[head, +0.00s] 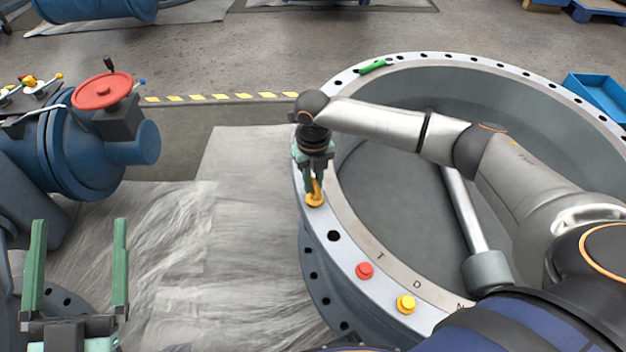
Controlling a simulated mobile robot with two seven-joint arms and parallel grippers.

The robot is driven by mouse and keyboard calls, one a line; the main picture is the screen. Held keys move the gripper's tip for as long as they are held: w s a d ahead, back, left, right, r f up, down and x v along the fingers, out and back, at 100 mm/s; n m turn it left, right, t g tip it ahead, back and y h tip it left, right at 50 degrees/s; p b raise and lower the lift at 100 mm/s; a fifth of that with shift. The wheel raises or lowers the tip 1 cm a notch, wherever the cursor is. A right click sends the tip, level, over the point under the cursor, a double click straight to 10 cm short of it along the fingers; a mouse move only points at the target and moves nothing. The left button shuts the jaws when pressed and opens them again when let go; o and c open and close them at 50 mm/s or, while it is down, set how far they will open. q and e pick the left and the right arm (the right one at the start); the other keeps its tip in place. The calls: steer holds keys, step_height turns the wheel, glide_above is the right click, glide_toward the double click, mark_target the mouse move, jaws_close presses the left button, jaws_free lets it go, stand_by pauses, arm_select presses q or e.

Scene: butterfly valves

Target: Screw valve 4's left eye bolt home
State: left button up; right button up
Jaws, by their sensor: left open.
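The large grey valve body (345,230) lies flat, its flange ring pierced by bolt holes. I cannot read which number it bears. A yellow-orange eye bolt (315,199) stands upright in the left part of the flange, its base collar at the flange face. My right gripper (315,188) points down over this bolt, with its green fingers closed around the eye. How deep the thread sits is hidden. My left gripper (79,222) is at the lower left, its two green fingers wide apart and empty, away from the valve.
A red cap (365,271) and a yellow cap (406,304) sit on the flange front. A green object (373,67) lies on the far rim. A blue valve with a red handwheel (101,91) stands at left. A blue bin (598,97) is at right.

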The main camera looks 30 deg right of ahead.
jaws_close()
